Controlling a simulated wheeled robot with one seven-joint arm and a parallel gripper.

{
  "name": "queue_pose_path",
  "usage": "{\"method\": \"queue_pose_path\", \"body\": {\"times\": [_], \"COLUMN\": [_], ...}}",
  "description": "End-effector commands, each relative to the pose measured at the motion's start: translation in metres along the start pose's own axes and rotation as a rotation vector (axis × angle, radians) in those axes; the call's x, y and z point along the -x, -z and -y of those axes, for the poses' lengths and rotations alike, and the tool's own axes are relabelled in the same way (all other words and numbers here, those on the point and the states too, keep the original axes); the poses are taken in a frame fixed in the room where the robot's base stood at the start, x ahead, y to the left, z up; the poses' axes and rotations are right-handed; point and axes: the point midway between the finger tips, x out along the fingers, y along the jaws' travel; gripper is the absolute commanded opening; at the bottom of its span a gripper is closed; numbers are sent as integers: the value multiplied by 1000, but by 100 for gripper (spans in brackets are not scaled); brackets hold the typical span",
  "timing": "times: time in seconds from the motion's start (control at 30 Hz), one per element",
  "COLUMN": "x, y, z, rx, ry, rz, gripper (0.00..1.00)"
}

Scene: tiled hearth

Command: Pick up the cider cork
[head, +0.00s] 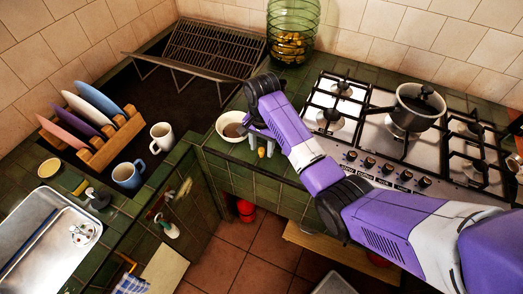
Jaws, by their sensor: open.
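I cannot make out the cider cork for certain in the head view; it may be hidden behind my gripper or arm, or too small to tell. My gripper (262,150) is open, pointing down over the green tiled counter's front edge, just right of a white bowl (231,132). The bowl has something brown in it. The gap between my fingertips is too small to see clearly.
A gas stove (370,140) with a saucepan (418,108) stands right. A green glass jar (292,35) and wire rack (212,50) are behind. Two mugs (162,137) (128,175), a plate rack (110,145) and a metal sink tray (62,245) are left.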

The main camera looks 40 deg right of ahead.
Motion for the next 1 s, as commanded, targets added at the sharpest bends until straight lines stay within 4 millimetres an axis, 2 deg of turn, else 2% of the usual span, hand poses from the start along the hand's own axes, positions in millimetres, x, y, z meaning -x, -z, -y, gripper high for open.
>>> {"method": "queue_pose_path", "body": {"times": [0.13, 0.37, 0.47, 0.6, 0.63, 1.0], "x": [-13, -15, -15, -15, -15, -13], "y": [0, 0, 0, 0, 0, 0], "z": [0, 0, 0, 0, 0, 0], "rx": [0, 1, 1, 1, 1, 1], "ry": [0, 1, 1, 1, 1, 1], "rz": [1, 0, 0, 0, 0, 0], "gripper": [46, 46, 31, 3, 0, 0]}}
